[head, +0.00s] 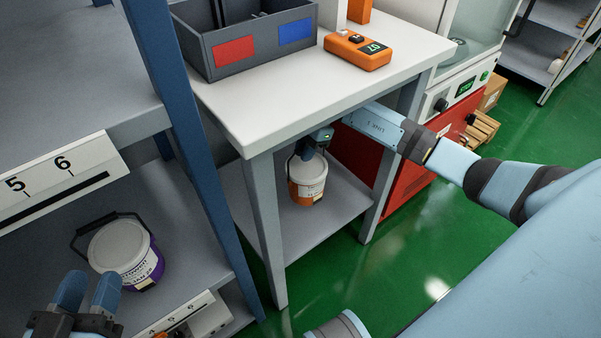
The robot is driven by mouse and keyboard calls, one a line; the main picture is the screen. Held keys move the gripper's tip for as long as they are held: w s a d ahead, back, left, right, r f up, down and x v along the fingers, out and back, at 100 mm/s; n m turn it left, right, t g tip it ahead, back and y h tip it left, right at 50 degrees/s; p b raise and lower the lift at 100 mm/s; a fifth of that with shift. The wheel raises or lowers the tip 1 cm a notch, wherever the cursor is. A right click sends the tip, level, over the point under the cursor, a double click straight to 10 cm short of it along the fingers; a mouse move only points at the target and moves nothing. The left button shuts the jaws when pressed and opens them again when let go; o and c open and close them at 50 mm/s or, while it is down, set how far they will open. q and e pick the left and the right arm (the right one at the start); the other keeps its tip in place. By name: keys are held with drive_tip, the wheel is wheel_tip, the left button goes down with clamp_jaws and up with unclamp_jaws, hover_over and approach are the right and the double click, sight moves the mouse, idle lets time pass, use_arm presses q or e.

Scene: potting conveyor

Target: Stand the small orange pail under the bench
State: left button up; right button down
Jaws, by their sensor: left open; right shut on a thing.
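The small orange pail (307,181) has a white lid and a white label band. It is upright under the bench (258,118), just above or on the bench's lower shelf (323,226); I cannot tell if it touches. My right arm reaches in under the bench top from the right. My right gripper (307,150) is shut on the orange pail, at its top; the fingers are partly hidden by the bench top. My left gripper (88,290) is open and empty at the lower left, in front of a purple pail.
A purple pail (127,255) with a white lid stands on the shelf rack at left. A blue post (180,130) and the bench legs flank the opening. A grey divided bin (247,45) and an orange meter (357,51) sit on the bench top.

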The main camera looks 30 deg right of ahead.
sight(305, 166)
wheel_tip(305, 166, down, 3)
drive_tip(key=shift+r+b, duration=0.1)
drive_tip(key=shift+b, duration=0.25)
wheel_tip(305, 166, down, 4)
drive_tip(key=shift+r+b, duration=0.25)
drive_tip(key=shift+b, duration=0.6)
drive_tip(key=shift+w+f, duration=0.1)
drive_tip(key=c, duration=1.5)
unclamp_jaws()
drive_tip(key=shift+f, duration=0.1)
drive_tip(key=shift+c, duration=0.2)
use_arm(q)
drive_tip(key=shift+w+a+r+m+t+h, duration=0.15)
drive_tip(key=shift+w+a+m+t, duration=0.15)
drive_tip(key=shift+m, duration=0.2)
drive_tip(key=shift+w+a+r+m+t+h, duration=0.1)
drive_tip(key=shift+w+a+m+t+h, duration=0.05)
drive_tip(key=shift+w+m+t, duration=0.3)
use_arm(e)
drive_tip(key=o, duration=0.4)
use_arm(q)
drive_tip(key=shift+s, duration=0.1)
use_arm(e)
drive_tip(key=shift+o, duration=0.2)
